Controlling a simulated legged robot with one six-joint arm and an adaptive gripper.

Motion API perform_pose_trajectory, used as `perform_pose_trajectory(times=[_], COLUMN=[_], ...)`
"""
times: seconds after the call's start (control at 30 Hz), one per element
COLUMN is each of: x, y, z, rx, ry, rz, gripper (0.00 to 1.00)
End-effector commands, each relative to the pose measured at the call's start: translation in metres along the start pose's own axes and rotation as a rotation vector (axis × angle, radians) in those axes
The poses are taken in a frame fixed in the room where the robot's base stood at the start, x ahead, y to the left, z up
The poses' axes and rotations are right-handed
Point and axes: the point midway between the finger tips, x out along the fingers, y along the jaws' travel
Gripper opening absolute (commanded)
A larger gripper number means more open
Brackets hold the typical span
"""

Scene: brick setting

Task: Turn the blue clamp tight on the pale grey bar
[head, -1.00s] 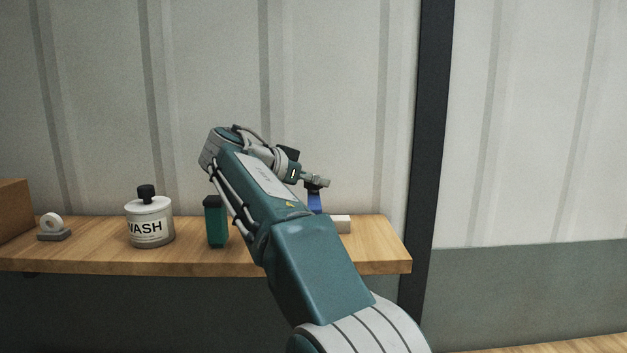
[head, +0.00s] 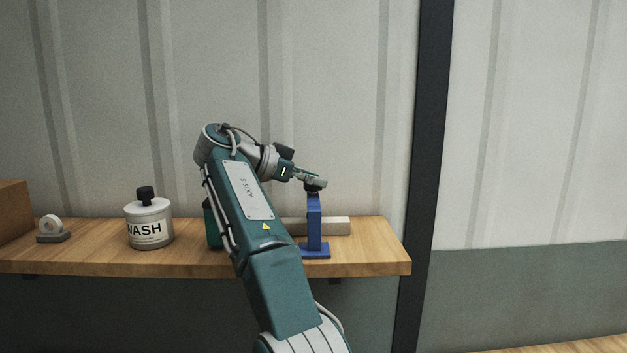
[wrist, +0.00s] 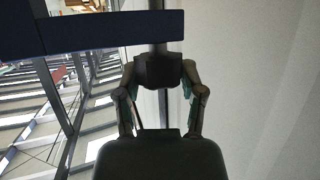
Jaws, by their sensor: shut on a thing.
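The blue clamp (head: 314,225) stands upright on the wooden shelf, with a flat foot at the front edge and a tall post. The pale grey bar (head: 338,226) lies on the shelf behind the post, its left part hidden by my arm. My gripper (head: 318,185) is at the top of the clamp. In the wrist view, my gripper (wrist: 158,78) is shut on a dark block at the end of a grey rod, which looks like the clamp's handle. A dark blue part of the clamp (wrist: 115,33) crosses above it. I cannot tell whether the clamp touches the bar.
A white WASH jar (head: 150,222), a white roll on a grey base (head: 51,227) and a brown box (head: 14,212) stand to the left. A green bottle (head: 211,225) is partly behind my arm. The shelf's right end (head: 385,245) is clear.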

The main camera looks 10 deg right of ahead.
Motion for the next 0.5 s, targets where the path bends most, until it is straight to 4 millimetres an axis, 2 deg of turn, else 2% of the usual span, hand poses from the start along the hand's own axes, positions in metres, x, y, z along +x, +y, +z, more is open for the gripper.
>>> perform_pose_trajectory(times=[0.5], x=[0.0009], y=[-0.0019], z=[0.0079], rx=[-0.007], ry=[-0.009], rz=[0.016], gripper=[0.04])
